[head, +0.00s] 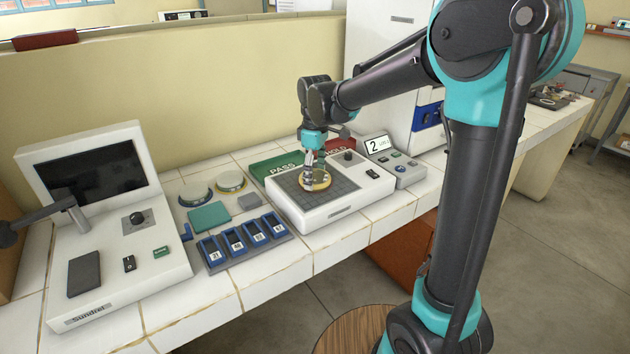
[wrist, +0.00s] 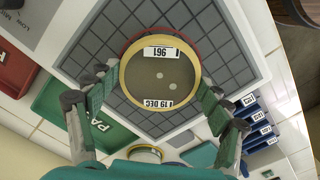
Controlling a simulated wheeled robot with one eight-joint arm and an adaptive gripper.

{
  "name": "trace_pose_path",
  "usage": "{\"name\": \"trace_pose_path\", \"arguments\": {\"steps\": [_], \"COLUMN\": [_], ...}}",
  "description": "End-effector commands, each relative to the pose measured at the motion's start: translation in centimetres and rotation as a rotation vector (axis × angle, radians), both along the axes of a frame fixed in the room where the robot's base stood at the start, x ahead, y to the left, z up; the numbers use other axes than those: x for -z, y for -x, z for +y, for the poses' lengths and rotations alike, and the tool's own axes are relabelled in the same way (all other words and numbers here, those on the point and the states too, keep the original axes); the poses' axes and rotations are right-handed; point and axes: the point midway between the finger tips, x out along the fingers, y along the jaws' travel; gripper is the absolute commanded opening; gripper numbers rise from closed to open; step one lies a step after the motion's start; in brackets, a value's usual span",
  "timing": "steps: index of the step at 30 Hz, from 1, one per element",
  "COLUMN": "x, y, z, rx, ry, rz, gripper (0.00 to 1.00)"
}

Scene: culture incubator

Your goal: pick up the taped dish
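A round dish (wrist: 159,82) with a yellow taped rim lies face up in the wrist view, over the dark gridded plate of a white device. My gripper (wrist: 158,90) has one green-padded finger on each side of the dish, both pads right at the rim. I cannot tell whether they press on it or whether the dish is lifted. In the head view my gripper (head: 313,172) is down at the dish (head: 321,181).
The gridded device (head: 345,203) stands on a tiled bench between a keypad display (head: 398,166) and a blue-slotted rack (head: 243,243). Two more round dishes (head: 230,181) and a teal block (head: 209,216) lie to the left.

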Motion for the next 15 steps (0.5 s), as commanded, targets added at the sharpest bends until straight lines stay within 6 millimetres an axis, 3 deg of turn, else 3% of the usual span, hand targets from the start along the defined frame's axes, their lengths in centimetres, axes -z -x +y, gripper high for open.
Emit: {"name": "trace_pose_path", "arguments": {"steps": [1, 8, 15], "x": [-0.01, -0.02, -0.16], "y": [0.00, 0.00, 0.00], "z": [0.00, 0.00, 0.00], "rx": [0.000, 0.000, 0.000], "ry": [0.000, 0.000, 0.000], "rz": [0.000, 0.000, 0.000], "gripper": [0.68, 0.40, 0.40]}}
